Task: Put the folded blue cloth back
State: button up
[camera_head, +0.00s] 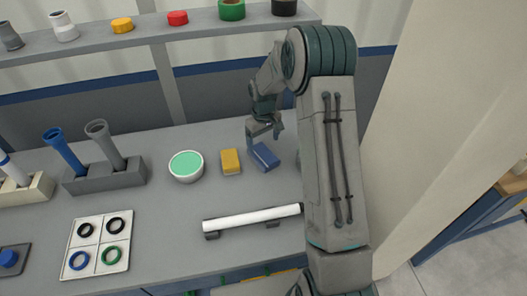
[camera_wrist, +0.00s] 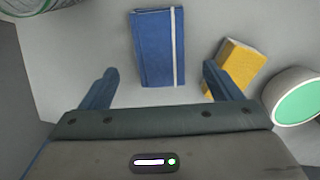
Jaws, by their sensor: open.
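The folded blue cloth (camera_head: 265,157) lies on the grey table, right of a yellow block. In the wrist view the cloth (camera_wrist: 157,48) is flat, with a pale stripe along its right side. My gripper (camera_head: 264,130) is just above and behind the cloth in the head view. In the wrist view my gripper (camera_wrist: 160,80) is open, its two fingers spread wide on either side of the cloth's near end. Nothing is between the fingertips but bare table and the cloth's near edge.
The yellow block (camera_head: 230,161) lies close to the cloth, near one finger in the wrist view. A white round tub with green contents (camera_head: 186,166) stands left of it. A white pipe (camera_head: 252,218) rests on supports in front. A shelf (camera_head: 130,38) runs behind.

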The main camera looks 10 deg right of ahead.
aim_at(263, 155)
jog(key=s+r+m+t, duration=0.2)
jog(key=s+r, duration=1)
jog(key=r, duration=0.6)
jog(key=s+r+m+t, duration=0.1)
jog(key=s+r+m, duration=0.1)
jog(key=s, duration=1.7)
jog(key=shift+r+m+b, duration=0.25)
jog(key=shift+m+b, duration=0.05)
jog(key=shift+b, duration=0.05)
